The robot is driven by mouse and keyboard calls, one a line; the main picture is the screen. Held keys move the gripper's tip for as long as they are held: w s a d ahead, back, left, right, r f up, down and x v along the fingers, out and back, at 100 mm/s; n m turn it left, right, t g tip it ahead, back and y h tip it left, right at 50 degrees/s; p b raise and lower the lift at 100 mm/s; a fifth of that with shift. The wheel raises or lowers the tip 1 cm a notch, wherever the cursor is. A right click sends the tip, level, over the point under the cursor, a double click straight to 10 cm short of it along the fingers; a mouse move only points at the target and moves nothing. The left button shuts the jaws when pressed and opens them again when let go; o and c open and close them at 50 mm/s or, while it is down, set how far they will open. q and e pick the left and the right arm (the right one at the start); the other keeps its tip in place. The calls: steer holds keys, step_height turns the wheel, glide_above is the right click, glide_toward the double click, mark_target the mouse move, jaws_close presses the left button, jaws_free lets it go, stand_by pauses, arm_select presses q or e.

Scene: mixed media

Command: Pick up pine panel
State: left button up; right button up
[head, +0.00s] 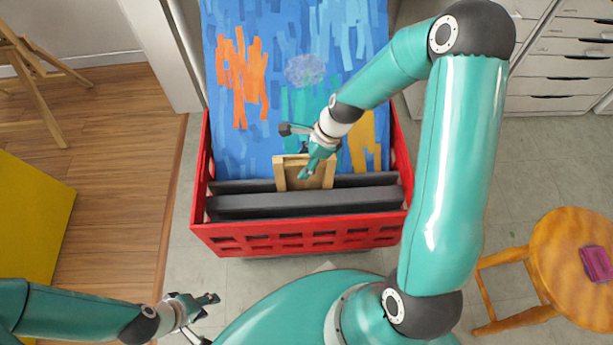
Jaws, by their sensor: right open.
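The pine panel (292,177) is a small wooden board with raised edge strips. It stands upright in a red crate (300,236), between dark grey slats and a large painted canvas. My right gripper (294,152) is open at the panel's top edge. One finger is in front of the panel and hides part of it; the other is up and to the left, over the canvas. I cannot tell whether the gripper touches the panel. My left gripper (208,320) is low at the left, away from the crate, and looks open and empty.
The blue canvas (230,130) with orange and yellow strokes leans up from the crate. Dark grey slats (370,197) cross the crate's front. A wooden stool (575,250) with a magenta item (597,263) is at right. White drawers (560,65) stand at the back right.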

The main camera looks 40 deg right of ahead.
jaws_close()
steer(key=shift+r, duration=0.15)
stand_by(0.4)
